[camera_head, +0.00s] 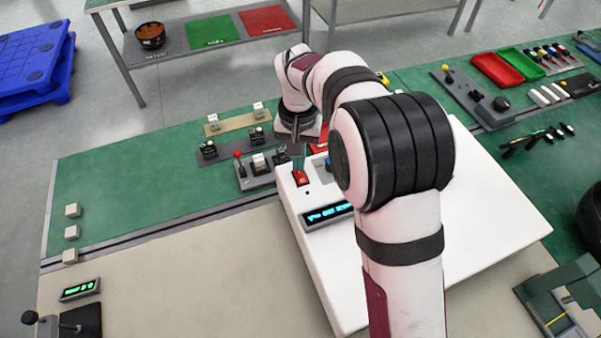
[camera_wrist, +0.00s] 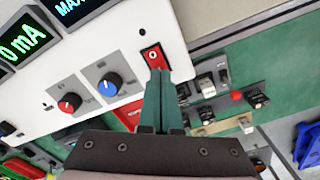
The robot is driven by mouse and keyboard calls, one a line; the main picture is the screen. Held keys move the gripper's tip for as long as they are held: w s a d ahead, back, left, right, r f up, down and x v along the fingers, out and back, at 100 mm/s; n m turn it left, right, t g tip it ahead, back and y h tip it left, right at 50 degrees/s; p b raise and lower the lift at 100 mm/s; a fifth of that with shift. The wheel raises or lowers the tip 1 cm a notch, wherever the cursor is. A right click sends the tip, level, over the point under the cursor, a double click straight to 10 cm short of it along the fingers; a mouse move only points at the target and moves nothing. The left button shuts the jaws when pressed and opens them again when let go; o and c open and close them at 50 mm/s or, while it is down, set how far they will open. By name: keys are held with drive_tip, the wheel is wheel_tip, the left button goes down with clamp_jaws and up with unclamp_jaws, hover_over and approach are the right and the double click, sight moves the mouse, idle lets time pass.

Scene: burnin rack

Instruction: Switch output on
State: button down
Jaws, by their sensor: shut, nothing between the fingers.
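The white instrument box (camera_head: 478,225) stands under my arm, and its panel fills the upper left of the wrist view (camera_wrist: 130,40). A red rocker switch (camera_head: 301,178) sits near the panel's edge; in the wrist view the switch (camera_wrist: 154,57) shows a white mark. My gripper (camera_head: 298,160) is shut and empty. In the wrist view its green fingertips (camera_wrist: 160,72) overlap the switch's lower part. I cannot tell whether they touch it. A red knob (camera_wrist: 69,103) and a blue knob (camera_wrist: 109,86) sit beside the switch. A lit display (camera_head: 329,214) is on the panel.
White cubes (camera_head: 71,232) and a small green-lit display (camera_head: 79,289) are at the left. The green mat at left (camera_head: 120,180) has clear room.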

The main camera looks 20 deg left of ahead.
drive_tip(key=shift+f, duration=0.6)
idle(0.3)
drive_tip(key=shift+r, duration=3.5)
